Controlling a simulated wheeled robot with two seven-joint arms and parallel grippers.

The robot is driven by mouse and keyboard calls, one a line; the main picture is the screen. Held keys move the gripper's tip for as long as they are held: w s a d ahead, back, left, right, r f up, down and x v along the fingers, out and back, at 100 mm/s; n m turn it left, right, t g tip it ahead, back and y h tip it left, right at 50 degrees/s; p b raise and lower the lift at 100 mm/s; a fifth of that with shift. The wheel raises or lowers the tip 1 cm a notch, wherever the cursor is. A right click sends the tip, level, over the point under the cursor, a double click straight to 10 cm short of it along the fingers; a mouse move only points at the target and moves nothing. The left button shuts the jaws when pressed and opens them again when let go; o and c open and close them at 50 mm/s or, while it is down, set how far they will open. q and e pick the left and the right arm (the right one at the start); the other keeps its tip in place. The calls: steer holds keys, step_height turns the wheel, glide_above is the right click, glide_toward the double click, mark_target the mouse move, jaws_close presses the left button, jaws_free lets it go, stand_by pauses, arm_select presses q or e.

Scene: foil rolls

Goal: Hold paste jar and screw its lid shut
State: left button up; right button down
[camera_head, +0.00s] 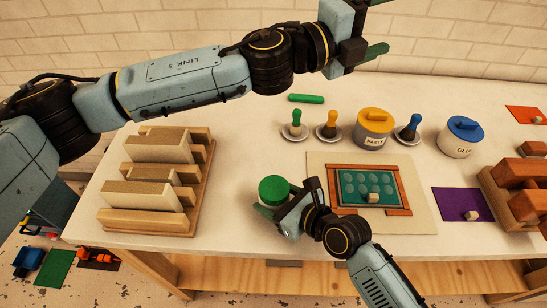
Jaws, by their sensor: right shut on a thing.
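A grey jar labelled PASTE (372,141) stands upright toward the back of the table, with a yellow lid (375,121) resting on top; whether it is screwed tight cannot be told. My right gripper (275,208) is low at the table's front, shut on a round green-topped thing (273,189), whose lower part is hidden. My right gripper is well in front and left of the paste jar. My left gripper (378,25) is raised high at the back, its green fingers apart and empty, above and behind the paste jar.
A wooden rack (190,210) with pale blocks stands left. Knobbed stamps (332,123) and a blue-lidded jar (456,143) flank the paste jar. A board with a green plate (350,176) lies in front of it. Reddish blocks (515,190) are right.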

arm_select(q)
steer(key=w+a+f+n+t+y, duration=0.4)
steer(key=w+n+t+y, duration=0.15)
steer(key=n, duration=0.95)
steer(key=n+g+y, duration=1.2)
steer(key=n+g, duration=0.1)
steer(key=n, duration=0.8)
glide_above(273, 188)
steer(key=f, duration=1.7)
steer(key=shift+w+d+f, duration=0.2)
steer(key=shift+w+f, duration=0.05)
steer(key=shift+f, duration=0.1)
steer(key=shift+s+a+n, duration=0.2)
steer(key=shift+s+n, duration=0.1)
steer(key=shift+f, duration=4)
